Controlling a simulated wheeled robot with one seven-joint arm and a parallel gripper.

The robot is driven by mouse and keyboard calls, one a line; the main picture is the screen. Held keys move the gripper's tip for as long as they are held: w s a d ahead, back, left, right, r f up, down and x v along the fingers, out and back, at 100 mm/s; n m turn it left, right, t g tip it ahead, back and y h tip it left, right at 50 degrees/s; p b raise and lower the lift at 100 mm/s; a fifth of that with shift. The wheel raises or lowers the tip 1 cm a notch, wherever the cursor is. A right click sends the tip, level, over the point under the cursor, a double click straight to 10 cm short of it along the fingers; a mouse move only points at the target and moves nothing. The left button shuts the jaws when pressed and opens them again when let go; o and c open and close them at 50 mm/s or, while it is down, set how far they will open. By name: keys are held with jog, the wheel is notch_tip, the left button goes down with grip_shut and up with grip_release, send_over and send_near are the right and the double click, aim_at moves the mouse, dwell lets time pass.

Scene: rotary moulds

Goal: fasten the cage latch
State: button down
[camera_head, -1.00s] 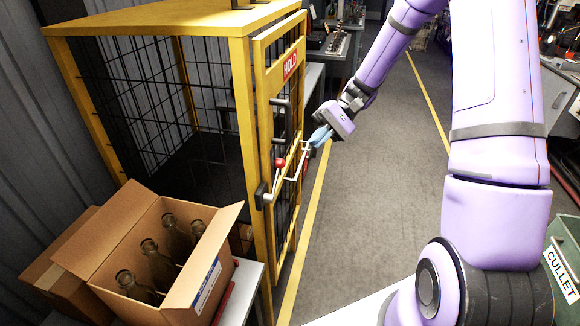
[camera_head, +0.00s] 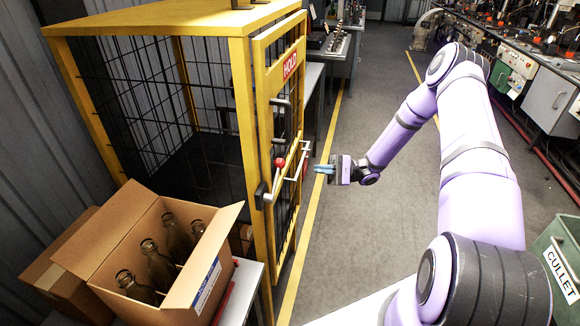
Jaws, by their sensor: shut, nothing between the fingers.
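The yellow cage (camera_head: 145,18) with black mesh stands at the left. Its door (camera_head: 262,95) bears a red HOLD sign (camera_head: 290,65) and looks shut, or nearly so, against the frame. The latch (camera_head: 287,172) is a pale bar with a red knob (camera_head: 280,162), running slanted across the door's edge by a dark bracket (camera_head: 262,195). I cannot tell whether the bar sits in the bracket. A dark door handle (camera_head: 282,120) is above it. My gripper (camera_head: 318,169) is shut and empty, just right of the latch's outer end, its fingers pointing left and seemingly apart from the bar.
An open cardboard box (camera_head: 120,240) with several bottles stands on a low table (camera_head: 243,290) at the front left. A green CULLET bin (camera_head: 562,255) is at the lower right. The grey floor (camera_head: 380,240) right of the cage is clear.

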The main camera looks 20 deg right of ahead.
aim_at(275, 180)
jog(key=shift+w+d+f+m+t+y, duration=0.1)
jog(key=shift+d+f+m+t+y, duration=0.2)
jog(key=shift+f+t, duration=0.3)
jog(key=shift+w+d+f+m+t+y, duration=0.1)
jog(key=shift+d+f+m+t, duration=0.1)
jog(key=shift+f+m+t, duration=0.35)
jog(key=shift+f, duration=0.1)
jog(key=shift+s+r+x, duration=0.25)
jog(key=shift+s+x, duration=0.15)
jog(key=shift+x, duration=1.75)
jog(key=shift+s+r+x, duration=0.3)
jog(key=shift+s+x, duration=0.1)
jog(key=shift+x, duration=1.75)
jog(key=shift+s+r+x, duration=0.25)
jog(key=shift+s+x, duration=0.15)
jog(key=shift+x, duration=1.75)
jog(key=shift+d+r+n, duration=0.1)
jog(key=shift+d+n, duration=0.05)
jog(key=shift+n, duration=0.1)
